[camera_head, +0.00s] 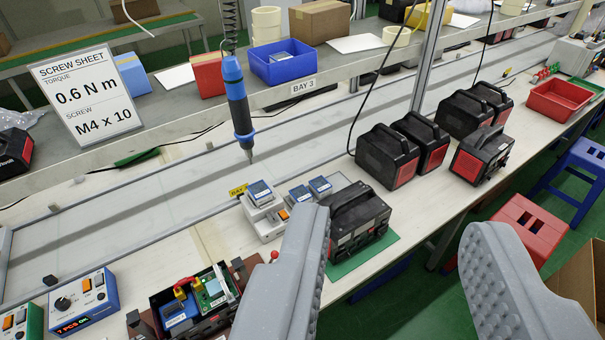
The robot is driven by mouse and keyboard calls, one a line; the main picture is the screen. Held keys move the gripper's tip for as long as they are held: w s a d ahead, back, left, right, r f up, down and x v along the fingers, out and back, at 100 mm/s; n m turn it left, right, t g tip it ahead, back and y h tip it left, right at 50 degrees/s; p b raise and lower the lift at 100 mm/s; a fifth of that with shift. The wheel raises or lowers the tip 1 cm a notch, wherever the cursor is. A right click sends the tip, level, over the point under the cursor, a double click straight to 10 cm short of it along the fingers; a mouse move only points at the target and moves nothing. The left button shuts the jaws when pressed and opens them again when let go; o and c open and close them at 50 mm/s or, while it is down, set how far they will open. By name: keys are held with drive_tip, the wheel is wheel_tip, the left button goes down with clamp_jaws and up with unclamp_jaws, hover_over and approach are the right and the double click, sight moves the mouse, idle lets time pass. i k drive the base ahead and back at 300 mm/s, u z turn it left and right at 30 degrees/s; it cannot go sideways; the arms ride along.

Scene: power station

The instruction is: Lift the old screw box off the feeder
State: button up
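The screw feeder (264,221) is a small white unit on the bench, left of centre, with an orange switch on its front. A small blue screw box (260,191) with a pale label sits on top of it; I take this as the old one. Two similar blue boxes (300,194) (320,186) stand just to the right of the feeder. My gripper (398,226) is open and empty, its two grey ribbed fingers wide apart in the foreground. The left finger is near the feeder in the picture; the box is outside the gap, up and left.
A blue screwdriver (238,105) hangs just above and behind the feeder. A black power station (357,222) stands on a green mat right of the feeder. An opened unit (195,305) and a blue controller (83,302) are at lower left. More black units (388,157) stand behind.

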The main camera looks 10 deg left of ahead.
sight(261, 195)
drive_tip(key=z, duration=0.1)
drive_tip(key=i, duration=1.25)
drive_tip(key=u, duration=0.35)
